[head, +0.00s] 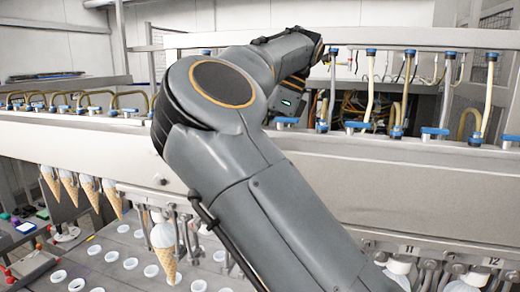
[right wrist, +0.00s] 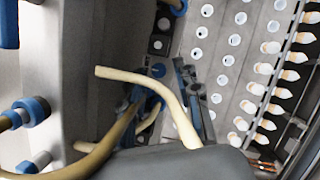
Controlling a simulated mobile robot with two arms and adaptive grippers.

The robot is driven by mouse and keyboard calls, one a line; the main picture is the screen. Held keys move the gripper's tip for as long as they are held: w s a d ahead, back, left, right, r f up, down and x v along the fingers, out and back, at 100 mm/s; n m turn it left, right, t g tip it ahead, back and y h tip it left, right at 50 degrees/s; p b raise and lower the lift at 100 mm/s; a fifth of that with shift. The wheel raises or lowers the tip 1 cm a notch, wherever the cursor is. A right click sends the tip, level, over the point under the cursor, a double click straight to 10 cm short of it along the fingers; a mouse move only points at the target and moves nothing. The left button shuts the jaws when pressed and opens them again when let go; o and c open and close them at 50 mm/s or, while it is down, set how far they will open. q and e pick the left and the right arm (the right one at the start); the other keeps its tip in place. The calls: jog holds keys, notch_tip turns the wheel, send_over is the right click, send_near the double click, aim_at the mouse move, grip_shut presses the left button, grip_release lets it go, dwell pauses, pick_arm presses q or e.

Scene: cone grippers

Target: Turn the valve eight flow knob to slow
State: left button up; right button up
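A row of valves with blue knobs (head: 435,131) and beige tubes runs along the white beam (head: 420,178) in the head view. I cannot read a number eight; only labels 11 and 12 show, at lower right. My right arm crosses the middle of this view and hides part of the row. Its wrist reaches over the beam, and its fingers are hidden there. In the right wrist view, a grey rounded part fills the bottom middle, close to a bent beige tube (right wrist: 150,80) and blue fittings (right wrist: 38,110). I cannot make out the finger opening. My left gripper is out of view.
Ice cream cones (head: 165,252) hang below the beam, above a tray plate with white-rimmed holes (head: 76,285). Upright tubes (head: 489,90) stand close together behind the beam. Wires fill the dark space behind them. The right wrist view shows more cones (right wrist: 268,108).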

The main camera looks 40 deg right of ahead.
grip_shut()
jog(key=m+b, duration=0.1)
jog(key=b, duration=0.1)
jog(key=m+b, duration=0.1)
jog(key=shift+s+a+f+m+t+h+b, duration=0.15)
jog(key=shift+f+m+t+h+b, duration=0.15)
jog(key=shift+m+h+b, duration=0.1)
jog(key=m+h+b, duration=0.1)
jog(key=m+b, duration=0.1)
jog(key=m, duration=0.1)
jog(key=shift+a+r+t+b, duration=0.1)
jog(key=shift+a+t+b, duration=0.05)
jog(key=shift+t+b, duration=0.15)
jog(key=shift+s+a+r+m+h+b, duration=0.1)
jog(key=shift+m+h+b, duration=0.25)
jog(key=shift+m, duration=0.45)
jog(key=shift+a+r+m+h+b, duration=0.1)
jog(key=shift+m+h+b, duration=0.2)
jog(key=shift+m, duration=0.5)
jog(key=shift+o, duration=1.7)
grip_release()
